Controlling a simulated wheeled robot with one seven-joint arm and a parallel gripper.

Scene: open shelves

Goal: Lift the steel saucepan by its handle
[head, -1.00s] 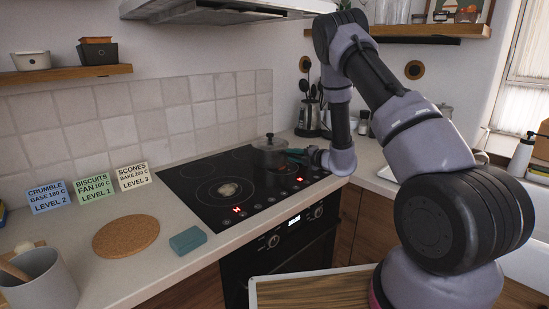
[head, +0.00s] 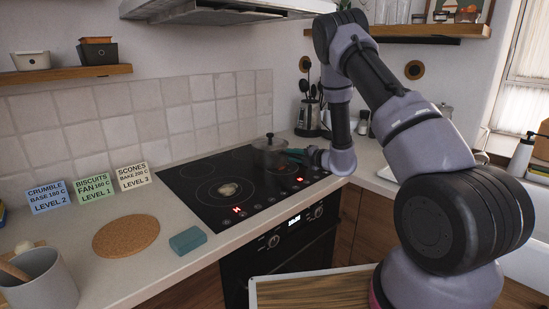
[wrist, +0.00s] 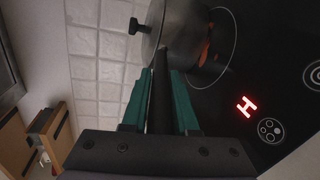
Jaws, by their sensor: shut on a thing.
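The steel saucepan (head: 270,152) is at the right rear of the black hob, with a lid and dark knob on top. It also shows at the top of the wrist view (wrist: 185,30), over a glowing orange ring. My gripper (head: 298,153) is at the pan's right side. In the wrist view its green fingers (wrist: 160,100) are closed on both sides of the dark handle (wrist: 161,85), which runs to the pan's wall. The pan looks level. I cannot tell for sure whether its base is clear of the hob.
The black hob (head: 215,207) shows red lit marks along its front. A cork mat (head: 126,236) and a blue sponge (head: 187,240) lie on the counter at left. A utensil holder (head: 309,119) stands behind my arm.

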